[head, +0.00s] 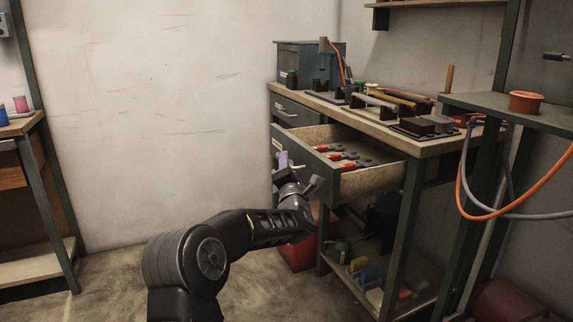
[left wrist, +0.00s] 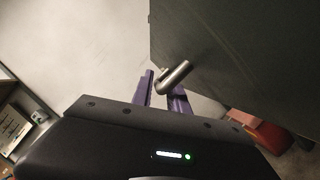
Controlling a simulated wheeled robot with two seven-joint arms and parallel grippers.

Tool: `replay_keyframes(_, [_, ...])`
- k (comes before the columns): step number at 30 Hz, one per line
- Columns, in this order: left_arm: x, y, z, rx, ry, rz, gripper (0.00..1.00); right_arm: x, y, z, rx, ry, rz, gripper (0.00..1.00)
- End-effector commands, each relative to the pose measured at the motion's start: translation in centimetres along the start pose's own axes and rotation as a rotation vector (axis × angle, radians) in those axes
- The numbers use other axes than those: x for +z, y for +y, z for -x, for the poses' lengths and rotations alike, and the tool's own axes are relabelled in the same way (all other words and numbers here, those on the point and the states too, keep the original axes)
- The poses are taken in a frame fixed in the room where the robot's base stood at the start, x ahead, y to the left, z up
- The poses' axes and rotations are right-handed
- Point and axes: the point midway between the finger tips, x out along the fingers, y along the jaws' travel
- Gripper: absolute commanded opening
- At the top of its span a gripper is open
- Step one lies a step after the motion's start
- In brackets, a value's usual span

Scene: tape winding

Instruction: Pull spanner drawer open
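The spanner drawer (head: 375,181) stands pulled out from the workbench in the head view, with several red-handled spanners (head: 343,156) lying in it. My left gripper (head: 288,161) is at the outer face of the drawer front. In the left wrist view the drawer front is the large dark panel (left wrist: 235,50), and its metal bar handle (left wrist: 176,76) is close to my purple fingers (left wrist: 162,88). The fingers are apart. The handle's end overlaps the right fingertip, with a small gap to the left finger. My right gripper is not in view.
A closed drawer (head: 297,113) is above the open one. The bench top (head: 365,117) holds tools and a blue-grey box (head: 308,62). A red container (head: 296,255) is on the floor below the drawer. Orange and grey hoses (head: 483,212) hang at right. Floor at left is clear.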

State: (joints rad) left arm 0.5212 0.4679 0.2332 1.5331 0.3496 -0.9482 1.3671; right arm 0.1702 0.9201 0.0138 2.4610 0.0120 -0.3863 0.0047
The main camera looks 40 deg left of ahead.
Motion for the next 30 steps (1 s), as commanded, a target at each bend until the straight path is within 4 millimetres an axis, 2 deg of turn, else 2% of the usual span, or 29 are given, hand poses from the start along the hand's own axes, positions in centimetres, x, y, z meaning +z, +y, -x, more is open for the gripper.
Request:
replay_keyframes(8, [0.1, 0.1, 0.4, 0.001, -0.001, 0.0, 0.2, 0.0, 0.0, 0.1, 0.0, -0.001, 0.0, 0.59])
replay_keyframes(14, [0.1, 0.2, 2.5, 0.0, -0.001, 0.0, 0.2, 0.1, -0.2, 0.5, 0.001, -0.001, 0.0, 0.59])
replay_keyframes(22, [0.1, 0.1, 6.7, -0.002, -0.001, -0.001, 0.2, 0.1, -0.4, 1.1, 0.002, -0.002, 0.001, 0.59])
replay_keyframes(26, [0.0, 0.0, 7.7, 0.0, -0.001, 0.0, 0.2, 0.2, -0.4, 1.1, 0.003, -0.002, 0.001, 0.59])
replay_keyframes(30, [0.0, 0.0, 7.9, 0.001, 0.0, 0.0, 0.2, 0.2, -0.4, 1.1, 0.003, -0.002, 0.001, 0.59])
